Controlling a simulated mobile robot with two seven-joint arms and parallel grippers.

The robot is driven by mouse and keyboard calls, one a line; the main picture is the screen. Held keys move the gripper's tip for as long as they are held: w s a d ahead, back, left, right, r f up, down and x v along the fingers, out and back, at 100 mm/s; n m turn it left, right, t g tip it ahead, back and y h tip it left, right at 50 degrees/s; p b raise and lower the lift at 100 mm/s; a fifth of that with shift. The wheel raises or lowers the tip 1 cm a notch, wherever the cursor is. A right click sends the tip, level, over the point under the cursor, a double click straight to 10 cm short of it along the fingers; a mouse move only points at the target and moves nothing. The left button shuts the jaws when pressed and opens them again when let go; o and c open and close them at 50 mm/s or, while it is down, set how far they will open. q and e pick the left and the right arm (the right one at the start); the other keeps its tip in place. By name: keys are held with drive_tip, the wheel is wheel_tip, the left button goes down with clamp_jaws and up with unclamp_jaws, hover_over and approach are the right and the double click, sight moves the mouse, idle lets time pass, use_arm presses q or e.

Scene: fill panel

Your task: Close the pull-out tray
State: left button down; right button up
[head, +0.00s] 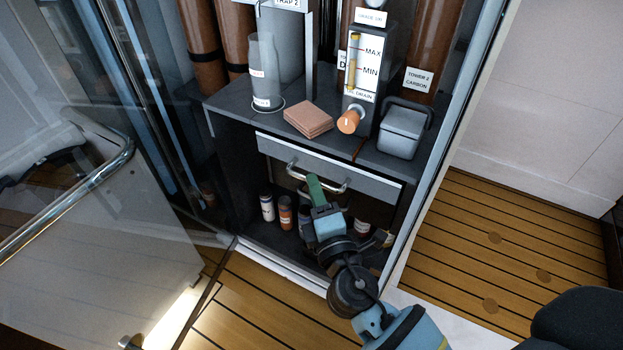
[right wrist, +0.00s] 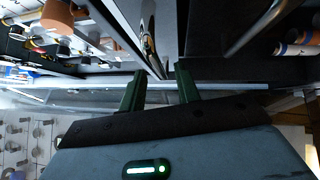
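The pull-out tray (head: 276,149) is under the cabinet's counter, with a light grey front and a curved metal bar handle (head: 330,187). Its front seems to stand a little forward of the cabinet, but I cannot tell how far. My right gripper (head: 316,188) is at the handle, its green fingers overlapping the bar in the head view. In the right wrist view the two green fingers (right wrist: 160,90) are apart, with the shiny bar (right wrist: 149,38) reaching towards the gap between them. I cannot tell whether they touch it. My left gripper is not in view.
On the counter (head: 228,108) stand a clear cylinder (head: 265,75), brown pads (head: 308,119), a level gauge (head: 365,68) with an orange knob (head: 350,121), and a grey box (head: 403,128). Several small bottles (head: 285,213) stand below the tray. A glass door (head: 95,215) is at left.

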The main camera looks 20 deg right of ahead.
drive_tip(key=shift+w+d+r, duration=0.1)
drive_tip(key=shift+w, duration=0.7)
drive_tip(key=shift+w+d+r, duration=0.1)
drive_tip(key=shift+w, duration=0.65)
clamp_jaws()
